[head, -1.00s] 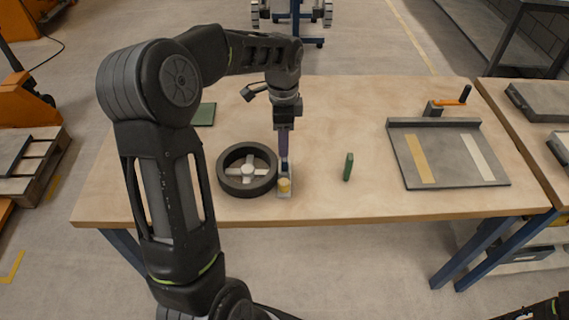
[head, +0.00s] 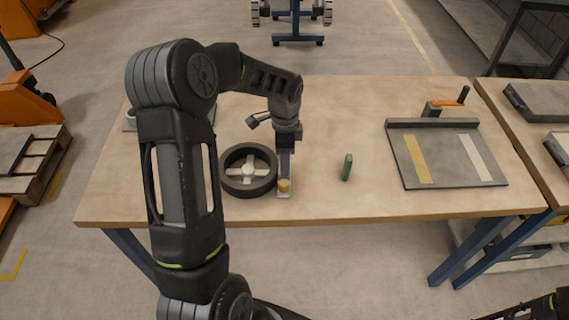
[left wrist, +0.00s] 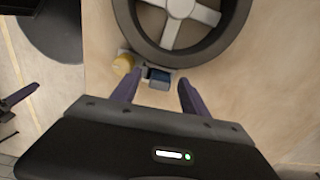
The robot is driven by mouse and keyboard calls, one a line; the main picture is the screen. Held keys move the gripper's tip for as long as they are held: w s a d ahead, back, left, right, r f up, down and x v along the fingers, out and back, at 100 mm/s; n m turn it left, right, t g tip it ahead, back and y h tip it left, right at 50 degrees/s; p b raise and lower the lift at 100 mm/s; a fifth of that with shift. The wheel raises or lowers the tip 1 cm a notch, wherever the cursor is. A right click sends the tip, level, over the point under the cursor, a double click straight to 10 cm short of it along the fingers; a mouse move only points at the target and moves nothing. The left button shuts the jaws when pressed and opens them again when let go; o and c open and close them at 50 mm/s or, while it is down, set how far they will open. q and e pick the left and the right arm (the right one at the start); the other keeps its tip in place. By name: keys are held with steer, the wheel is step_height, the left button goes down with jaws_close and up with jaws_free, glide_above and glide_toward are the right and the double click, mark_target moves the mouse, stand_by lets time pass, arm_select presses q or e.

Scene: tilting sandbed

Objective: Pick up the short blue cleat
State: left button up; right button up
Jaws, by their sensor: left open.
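The short blue cleat (left wrist: 159,79) shows in the left wrist view as a small blue block by the tyre of a dark wheel. It stands on a small pale tray (head: 285,195) beside a yellow round piece (head: 284,185), which also shows in the left wrist view (left wrist: 122,64). My left gripper (left wrist: 157,86) is open, its two purple fingers pointing at the cleat with one on each side. I cannot tell whether they touch it. In the head view my left gripper (head: 285,170) reaches down over the tray and hides most of the cleat.
The dark wheel (head: 232,183) lies just left of the tray. A green piece (head: 347,167) stands to the right on the wooden table (head: 330,210). A grey sandbed (head: 450,178) with an orange-handled crank (head: 450,102) is further right. Table between them is clear.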

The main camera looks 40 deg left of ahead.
arm_select(q)
steer(key=shift+f, duration=0.2)
steer(key=shift+c, duration=0.4)
jaws_close()
stand_by(0.4)
